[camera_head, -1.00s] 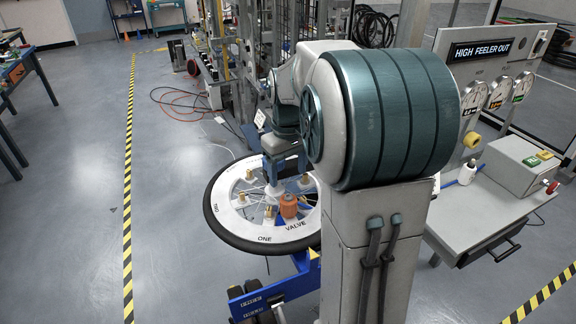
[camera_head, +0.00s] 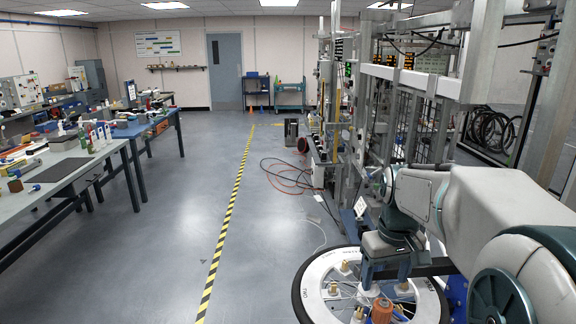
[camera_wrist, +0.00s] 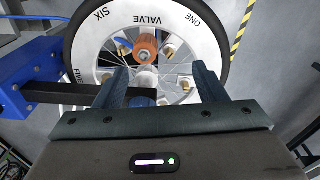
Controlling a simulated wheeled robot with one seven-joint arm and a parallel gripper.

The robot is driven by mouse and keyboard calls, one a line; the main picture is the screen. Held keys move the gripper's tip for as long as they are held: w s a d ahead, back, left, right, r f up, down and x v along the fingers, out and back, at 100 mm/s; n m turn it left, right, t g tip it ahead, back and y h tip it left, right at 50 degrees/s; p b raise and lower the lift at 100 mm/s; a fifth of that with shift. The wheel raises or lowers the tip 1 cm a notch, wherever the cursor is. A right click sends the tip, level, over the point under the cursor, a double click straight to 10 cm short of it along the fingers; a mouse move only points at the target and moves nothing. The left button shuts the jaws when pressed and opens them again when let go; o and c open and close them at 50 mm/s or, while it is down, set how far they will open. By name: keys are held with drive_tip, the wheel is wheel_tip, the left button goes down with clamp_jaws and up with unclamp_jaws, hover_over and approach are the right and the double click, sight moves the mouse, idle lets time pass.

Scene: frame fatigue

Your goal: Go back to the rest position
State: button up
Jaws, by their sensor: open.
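My gripper (camera_wrist: 162,85) is in the wrist view with its two dark fingers spread apart and nothing between them clearly gripped. Beyond the fingertips is a wheel (camera_wrist: 88,38) with a black tyre and a white rim disc lettered "SIX", "VALVE" and "ONE". Whether a finger touches the wheel is not clear.
A blue stand (camera_wrist: 40,68) and a dark bar (camera_wrist: 70,93) lie close to the left finger. A tall metal frame (camera_head: 400,120) stands behind the wheel. Workbenches (camera_head: 50,170) line the left.

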drive_tip(key=s+a+f+m+t, duration=0.1)
drive_tip(key=s+a, duration=0.2)
drive_tip(key=s, duration=0.4)
drive_tip(key=s+a+f+t, duration=0.1)
drive_tip(key=s+a+t, duration=0.1)
drive_tip(key=s, duration=0.5)
drive_tip(key=shift+s+a+f+m, duration=0.3)
drive_tip(key=shift+s+a+m, duration=0.1)
drive_tip(key=shift+a, duration=0.5)
